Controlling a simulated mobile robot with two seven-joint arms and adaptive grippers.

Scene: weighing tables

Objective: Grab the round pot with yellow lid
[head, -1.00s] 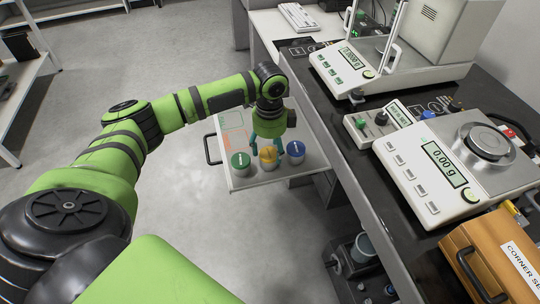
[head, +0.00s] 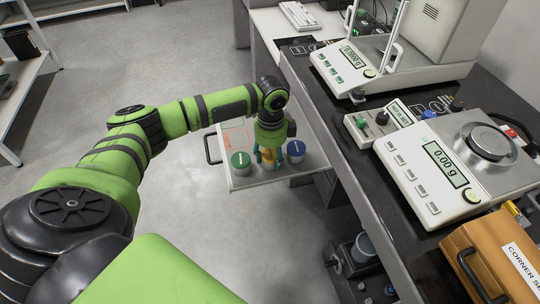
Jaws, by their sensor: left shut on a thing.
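The round pot with the yellow lid (head: 267,158) stands in the open drawer (head: 258,182), between a green-lidded pot (head: 241,163) on its left and a blue-lidded pot (head: 296,151) on its right. My left gripper (head: 268,154) points down over the yellow-lidded pot, with its teal fingers around it. It is shut on this pot, and the gripper hides much of the lid. I cannot tell whether the pot is clear of the drawer floor. My right gripper is not in view.
The drawer juts out left of the dark bench (head: 350,155). A balance (head: 450,165) reading 0.00 g, a second balance (head: 355,65) and a wooden case (head: 490,260) stand on the bench. Open floor (head: 190,70) lies left of the drawer.

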